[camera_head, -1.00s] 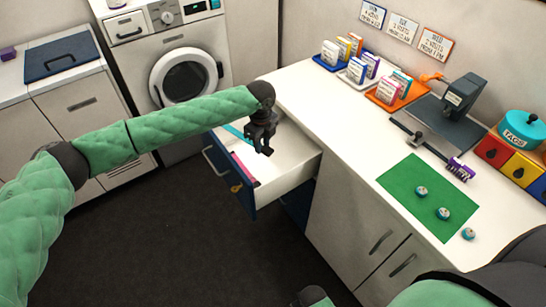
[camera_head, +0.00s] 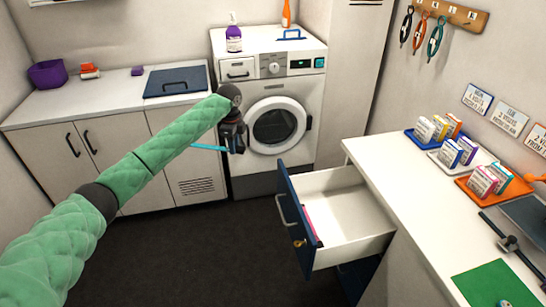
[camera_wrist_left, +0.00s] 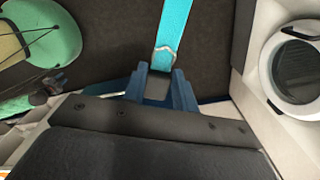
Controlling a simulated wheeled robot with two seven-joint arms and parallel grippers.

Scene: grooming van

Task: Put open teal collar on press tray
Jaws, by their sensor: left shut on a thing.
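My left gripper (camera_head: 233,137) is shut on the teal collar (camera_head: 208,147), in the air over the floor in front of the washing machine. In the left wrist view the teal collar (camera_wrist_left: 172,25) is an open, flat strip running away from between the fingers (camera_wrist_left: 160,85). Its near end, with a pale metal fitting, is at the fingertips. A dark flat plate (camera_head: 527,213) with a bar beside it lies on the right counter, cut by the picture edge; I cannot tell if this is the press tray. In the wrist view a dark shape ends a green link, perhaps my right gripper; its jaws are unclear.
The blue-fronted drawer (camera_head: 293,224) stands open from the right counter (camera_head: 400,180), with a pink strip (camera_head: 312,222) inside. The counter holds small trays of boxes and a green mat (camera_head: 495,287). The washing machine (camera_head: 270,90) stands behind. The dark floor (camera_head: 200,260) is clear.

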